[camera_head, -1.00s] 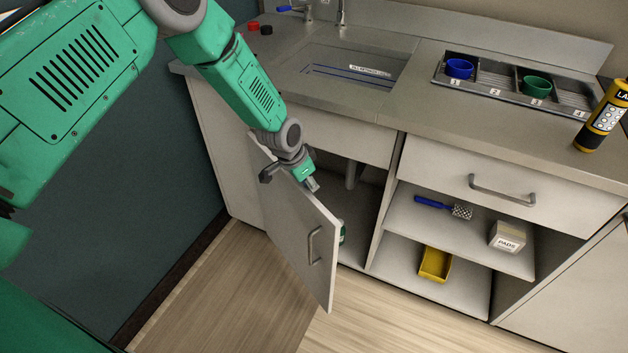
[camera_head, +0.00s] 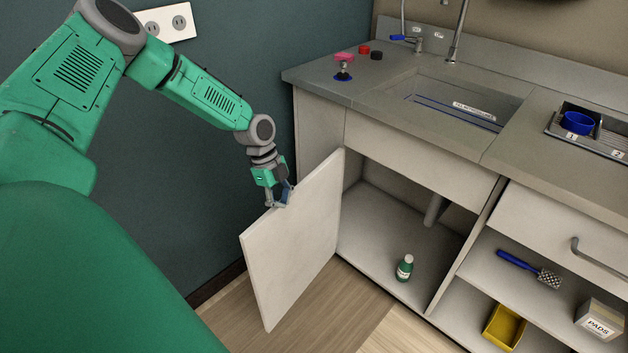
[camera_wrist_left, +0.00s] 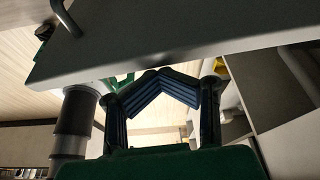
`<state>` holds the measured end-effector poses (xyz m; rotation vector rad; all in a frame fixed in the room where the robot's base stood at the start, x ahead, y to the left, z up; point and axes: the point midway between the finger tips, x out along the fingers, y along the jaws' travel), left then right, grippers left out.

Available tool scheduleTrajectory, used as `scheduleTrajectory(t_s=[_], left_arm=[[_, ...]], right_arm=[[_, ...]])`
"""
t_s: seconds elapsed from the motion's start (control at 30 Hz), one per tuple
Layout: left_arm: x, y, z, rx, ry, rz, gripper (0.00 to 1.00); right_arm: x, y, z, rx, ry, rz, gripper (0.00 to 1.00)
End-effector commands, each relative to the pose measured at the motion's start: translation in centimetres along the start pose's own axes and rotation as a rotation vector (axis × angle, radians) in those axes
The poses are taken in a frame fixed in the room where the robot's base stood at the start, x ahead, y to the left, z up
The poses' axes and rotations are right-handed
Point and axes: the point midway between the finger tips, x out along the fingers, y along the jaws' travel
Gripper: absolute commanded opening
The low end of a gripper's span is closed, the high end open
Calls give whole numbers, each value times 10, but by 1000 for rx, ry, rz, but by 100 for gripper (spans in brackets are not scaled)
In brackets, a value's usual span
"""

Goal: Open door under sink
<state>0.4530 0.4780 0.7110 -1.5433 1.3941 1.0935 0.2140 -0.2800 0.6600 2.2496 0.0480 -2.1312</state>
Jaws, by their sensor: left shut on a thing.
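The door (camera_head: 297,245) under the sink (camera_head: 455,105) is a pale panel, swung wide open to the left of the cabinet opening. My left gripper (camera_head: 281,200) is at the door's top edge and is shut on the door. In the left wrist view the door (camera_wrist_left: 170,38) spans the top of the picture, with its dark handle (camera_wrist_left: 66,17) at the upper left. There the dark finger pads of my left gripper (camera_wrist_left: 160,85) angle toward each other under the panel. The handle is hidden in the head view. My right gripper is not in view.
A green bottle (camera_head: 404,268) stands on the cabinet floor near a grey drain pipe (camera_head: 434,210). To the right, open shelves hold a blue-handled brush (camera_head: 530,268), a yellow tray (camera_head: 503,327) and a pads box (camera_head: 599,320). A dark wall (camera_head: 200,150) stands behind the door.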

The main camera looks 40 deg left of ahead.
Motion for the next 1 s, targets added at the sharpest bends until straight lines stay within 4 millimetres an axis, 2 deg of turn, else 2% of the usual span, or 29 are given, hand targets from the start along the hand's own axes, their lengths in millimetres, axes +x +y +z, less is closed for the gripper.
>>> scheduleTrajectory(t_s=[0.03, 0.1, 0.27, 0.4, 0.67, 1.0], left_arm=[[1, 0, 17, 28, -3, 8, 0], [-5, 0, 33, 81, -5, 26, 0], [-17, -4, 61, 184, -7, 61, 0], [-24, -7, 80, 190, -6, 62, 0], [-32, -11, 97, 191, -5, 63, 0], [-33, -12, 99, 191, -4, 65, 0]], right_arm=[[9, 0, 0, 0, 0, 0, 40], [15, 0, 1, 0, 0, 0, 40], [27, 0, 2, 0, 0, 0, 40], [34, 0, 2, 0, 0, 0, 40], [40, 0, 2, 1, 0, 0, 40], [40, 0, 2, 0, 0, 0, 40]])
